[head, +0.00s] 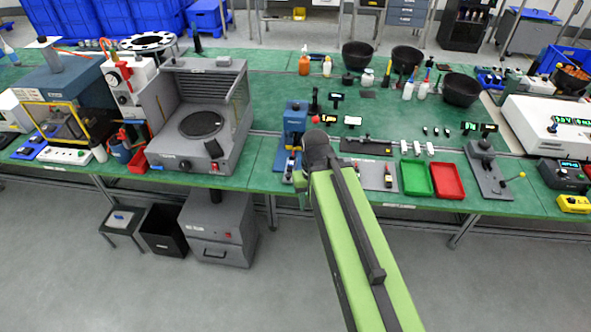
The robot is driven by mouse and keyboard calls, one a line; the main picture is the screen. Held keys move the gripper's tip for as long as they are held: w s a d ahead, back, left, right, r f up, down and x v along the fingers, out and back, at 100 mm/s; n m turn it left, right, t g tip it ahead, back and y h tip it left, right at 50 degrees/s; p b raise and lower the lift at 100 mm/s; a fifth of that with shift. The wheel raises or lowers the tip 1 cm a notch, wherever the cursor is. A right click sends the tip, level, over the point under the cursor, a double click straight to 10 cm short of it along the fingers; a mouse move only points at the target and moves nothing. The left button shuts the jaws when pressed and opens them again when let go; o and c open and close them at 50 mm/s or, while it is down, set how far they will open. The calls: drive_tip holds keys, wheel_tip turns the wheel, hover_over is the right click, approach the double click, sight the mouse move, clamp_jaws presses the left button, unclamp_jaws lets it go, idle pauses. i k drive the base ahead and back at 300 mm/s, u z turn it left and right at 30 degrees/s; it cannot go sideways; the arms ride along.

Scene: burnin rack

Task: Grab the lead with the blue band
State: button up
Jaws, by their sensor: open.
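I cannot pick out a lead with a blue band; no banded lead is clear at this size. My green arm reaches up from the bottom of the head view to the front edge of the green bench (270,75). Its dark rounded joint covers part of the bench beside a small blue press (294,122). Right of the arm are a dark strip fixture (366,147), several small white pieces (417,148) and a plate with a small red-marked item (388,175).
A green tray (415,178) and a red tray (447,181) sit at the front edge. A grey machine (202,118) stands left. Black bowls (461,89) and bottles (304,62) stand at the back. A grey cabinet (218,232) is under the bench.

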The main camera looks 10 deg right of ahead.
sight(291, 164)
drive_tip(key=u, duration=3.6)
drive_tip(key=k, duration=0.8)
drive_tip(key=z, duration=1.85)
drive_tip(key=i, duration=1.05)
drive_tip(key=u, duration=0.05)
